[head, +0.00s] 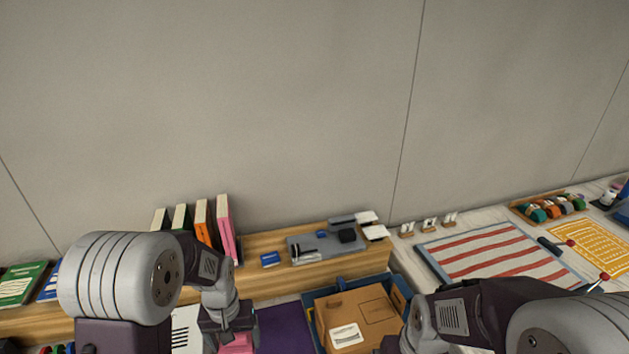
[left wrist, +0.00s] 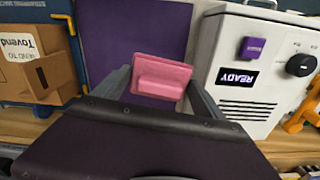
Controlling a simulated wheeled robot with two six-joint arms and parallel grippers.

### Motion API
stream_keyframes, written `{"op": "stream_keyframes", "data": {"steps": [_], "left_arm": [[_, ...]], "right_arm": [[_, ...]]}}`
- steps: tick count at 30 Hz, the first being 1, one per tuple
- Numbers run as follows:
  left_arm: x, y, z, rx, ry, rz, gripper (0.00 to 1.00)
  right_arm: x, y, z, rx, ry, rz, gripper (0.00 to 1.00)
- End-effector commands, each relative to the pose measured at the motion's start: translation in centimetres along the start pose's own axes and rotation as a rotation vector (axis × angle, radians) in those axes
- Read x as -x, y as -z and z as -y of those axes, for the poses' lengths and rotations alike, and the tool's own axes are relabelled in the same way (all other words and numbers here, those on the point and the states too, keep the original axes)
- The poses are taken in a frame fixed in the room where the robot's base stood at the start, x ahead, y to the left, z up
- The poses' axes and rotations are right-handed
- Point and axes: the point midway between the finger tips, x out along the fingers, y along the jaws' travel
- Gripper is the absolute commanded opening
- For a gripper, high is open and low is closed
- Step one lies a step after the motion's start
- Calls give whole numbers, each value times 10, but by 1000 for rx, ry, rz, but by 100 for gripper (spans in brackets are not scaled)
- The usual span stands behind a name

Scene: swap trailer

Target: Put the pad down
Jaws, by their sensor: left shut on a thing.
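The pink pad (left wrist: 160,77) is a small block with a raised grip. My left gripper (left wrist: 161,88) is shut on it, one finger at each side. In the head view the pad (head: 237,344) shows at the bottom edge, under my left gripper (head: 228,328). A purple mat or panel (head: 283,328) lies just right of it in the head view and behind the pad in the left wrist view (left wrist: 131,35). Any gap between pad and purple surface is hard to judge. Of my right gripper only a dark part (head: 391,345) shows at the bottom edge; its fingers are hidden.
A white machine with a READY display (left wrist: 238,78) stands close beside the purple surface. A cardboard box (head: 358,313) sits in a blue crate (head: 398,297) on the other side. A wooden shelf (head: 265,285) with books and a grey tray (head: 325,248) runs behind.

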Motion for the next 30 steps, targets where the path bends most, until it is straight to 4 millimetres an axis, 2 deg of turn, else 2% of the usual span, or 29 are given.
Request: {"op": "stream_keyframes", "data": {"steps": [6,15,19,23,26,29,30], "left_arm": [[0,0,0,-137,0,2,35],[0,0,-1,-131,0,1,35],[0,-1,-1,-24,1,5,35],[2,2,-1,188,1,2,35],[1,6,-13,324,0,0,35],[-1,6,-41,410,-1,-2,35],[-3,4,-56,427,-2,-3,35]], "right_arm": [[0,0,0,0,0,0,100],[0,0,0,0,0,0,100],[0,0,0,0,0,0,100],[0,0,0,0,0,0,100],[-2,0,0,0,0,0,100],[-5,0,0,0,0,0,100],[-6,-1,0,0,0,0,100]]}}
